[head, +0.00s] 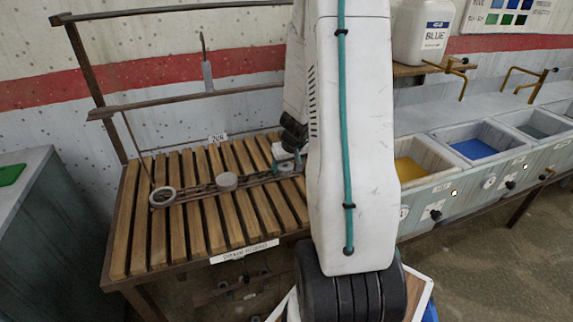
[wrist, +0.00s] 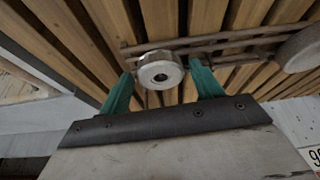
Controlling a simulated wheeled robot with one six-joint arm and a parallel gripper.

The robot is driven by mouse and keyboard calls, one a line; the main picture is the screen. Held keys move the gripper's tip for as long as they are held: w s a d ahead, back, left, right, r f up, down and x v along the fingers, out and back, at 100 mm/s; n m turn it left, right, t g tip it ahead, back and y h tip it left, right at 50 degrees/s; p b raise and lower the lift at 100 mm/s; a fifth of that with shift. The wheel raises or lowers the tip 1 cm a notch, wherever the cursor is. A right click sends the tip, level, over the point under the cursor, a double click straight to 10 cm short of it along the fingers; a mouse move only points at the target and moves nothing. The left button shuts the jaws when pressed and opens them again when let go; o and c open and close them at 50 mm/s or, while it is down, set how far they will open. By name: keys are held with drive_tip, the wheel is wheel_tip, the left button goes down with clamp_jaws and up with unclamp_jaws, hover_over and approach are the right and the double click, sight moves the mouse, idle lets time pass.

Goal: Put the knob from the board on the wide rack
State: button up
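My gripper (wrist: 162,88) is open, with its two teal fingers apart. A round grey metal piece with a dark centre hole, which looks like the knob (wrist: 160,72), sits between the fingertips with a gap on each side. It is at or just above the slats of the wide wooden rack (wrist: 97,20); I cannot tell whether it touches them. In the head view my gripper (head: 288,158) is low over the right part of the slatted rack (head: 135,235), partly hidden by my arm. The board cannot be made out for certain.
A round grey block (head: 227,181) and a grey ring (head: 159,196) lie left of my gripper, along a thin dark rail across the slats. A metal frame rises behind the rack. Sinks with coloured contents (head: 480,148) stand at the right. The front slats are clear.

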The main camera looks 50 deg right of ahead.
drive_tip(key=shift+o, duration=0.7)
drive_tip(key=v, duration=0.7)
drive_tip(key=shift+s+r, duration=0.15)
drive_tip(key=shift+r, duration=0.2)
drive_tip(key=shift+a, duration=0.1)
drive_tip(key=s+a+r+n+g, duration=0.1)
drive_tip(key=s+a+r, duration=0.4)
drive_tip(key=a, duration=0.6)
drive_tip(key=s+a+r+n+y, duration=0.1)
drive_tip(key=s+a+r, duration=0.4)
drive_tip(key=a, duration=0.5)
drive_tip(key=s+a+r+n+g+y, duration=0.1)
drive_tip(key=s+a+r+n, duration=0.2)
drive_tip(key=a, duration=0.8)
wheel_tip(320, 180, up, 4)
drive_tip(key=s, duration=0.2)
drive_tip(key=shift+s+a+r+g, duration=0.15)
drive_tip(key=shift+s+a+g, duration=0.15)
drive_tip(key=shift+s, duration=0.05)
